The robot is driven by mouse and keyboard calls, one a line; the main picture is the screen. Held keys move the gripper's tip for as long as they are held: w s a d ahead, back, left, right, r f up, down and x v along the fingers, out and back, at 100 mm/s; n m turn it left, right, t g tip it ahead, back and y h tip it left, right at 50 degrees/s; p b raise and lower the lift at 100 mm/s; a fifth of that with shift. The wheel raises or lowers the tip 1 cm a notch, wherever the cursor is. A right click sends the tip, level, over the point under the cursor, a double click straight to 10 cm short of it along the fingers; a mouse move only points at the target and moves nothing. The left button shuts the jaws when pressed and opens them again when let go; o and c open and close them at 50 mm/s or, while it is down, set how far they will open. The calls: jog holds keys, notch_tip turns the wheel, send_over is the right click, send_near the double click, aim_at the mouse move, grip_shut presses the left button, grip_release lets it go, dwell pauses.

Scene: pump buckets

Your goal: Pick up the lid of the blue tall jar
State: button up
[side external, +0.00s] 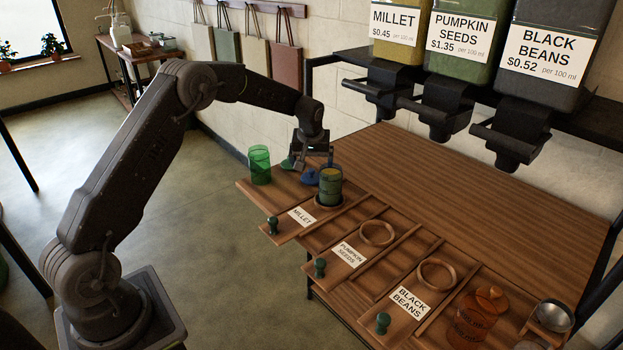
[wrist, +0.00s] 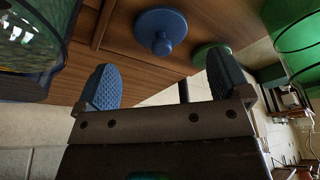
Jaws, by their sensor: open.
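The blue lid (side external: 311,177) lies on the wooden table beside the tall jar (side external: 330,188), off the jar. In the wrist view the blue lid (wrist: 160,30) shows its round knob, beyond and between my fingertips. The tall jar is open, looks tinted with yellowish-green contents, and stands at the millet place. Part of a dark-rimmed jar (wrist: 35,35) shows at the left edge of the wrist view. My gripper (side external: 314,160) is open and empty just above and behind the blue lid; its two fingers (wrist: 162,82) are spread wide, apart from the lid.
A green lid (wrist: 212,54) lies close to the right finger, and a green jar (side external: 259,166) stands at the table's left corner. An orange jar (side external: 476,315) and a metal scoop (side external: 554,316) are at the front right. Dispensers (side external: 447,105) overhang the table's back.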

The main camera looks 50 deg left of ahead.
aim_at(311, 171)
jog(key=x, duration=0.5)
jog(key=shift+s, duration=0.15)
jog(key=shift+c, duration=0.3)
jog(key=c, duration=0.9)
